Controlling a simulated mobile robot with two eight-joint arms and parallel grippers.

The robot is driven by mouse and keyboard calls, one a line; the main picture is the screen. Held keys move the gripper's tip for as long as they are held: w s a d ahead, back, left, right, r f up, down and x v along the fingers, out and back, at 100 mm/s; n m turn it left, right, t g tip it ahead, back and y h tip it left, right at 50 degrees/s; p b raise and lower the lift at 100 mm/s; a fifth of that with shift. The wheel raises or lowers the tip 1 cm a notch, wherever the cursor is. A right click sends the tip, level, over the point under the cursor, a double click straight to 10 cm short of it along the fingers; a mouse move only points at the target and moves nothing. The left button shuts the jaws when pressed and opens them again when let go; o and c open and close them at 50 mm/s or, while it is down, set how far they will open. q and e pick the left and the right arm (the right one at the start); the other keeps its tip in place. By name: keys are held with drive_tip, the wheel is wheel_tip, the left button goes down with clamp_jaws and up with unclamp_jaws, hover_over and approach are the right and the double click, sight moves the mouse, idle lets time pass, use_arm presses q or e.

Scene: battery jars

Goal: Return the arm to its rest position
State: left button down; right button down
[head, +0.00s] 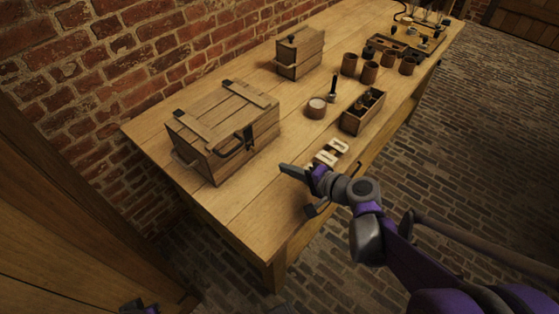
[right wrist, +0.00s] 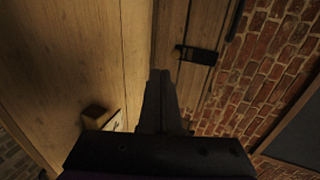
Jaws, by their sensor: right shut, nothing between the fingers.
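My right arm reaches in from the lower right in the head view. My right gripper (head: 285,169) is over the front part of the wooden table (head: 235,205), to the right of the large chest. In the right wrist view the two dark fingers (right wrist: 160,77) lie together with nothing between them. At the bottom edge of the head view, a small dark and purple piece of my left arm (head: 138,307) shows. The jaws of my left gripper cannot be made out.
A large lidded wooden chest (head: 207,148) stands on the left of the table. Behind it is a smaller box (head: 297,62). Pale cut-out pieces (head: 331,152), an open box (head: 350,118), a round jar (head: 317,108) and several brown cups (head: 369,72) stand farther right. A brick wall (head: 95,85) backs the table.

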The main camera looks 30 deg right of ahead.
drive_tip(key=s, duration=0.1)
drive_tip(key=s+d, duration=0.1)
drive_tip(key=s, duration=0.1)
drive_tip(key=s+d, duration=0.1)
drive_tip(key=s, duration=0.1)
drive_tip(key=shift+s, duration=0.2)
use_arm(q)
drive_tip(key=shift+w+a+r, duration=0.1)
drive_tip(key=shift+w+a, duration=0.1)
drive_tip(key=shift+w, duration=0.15)
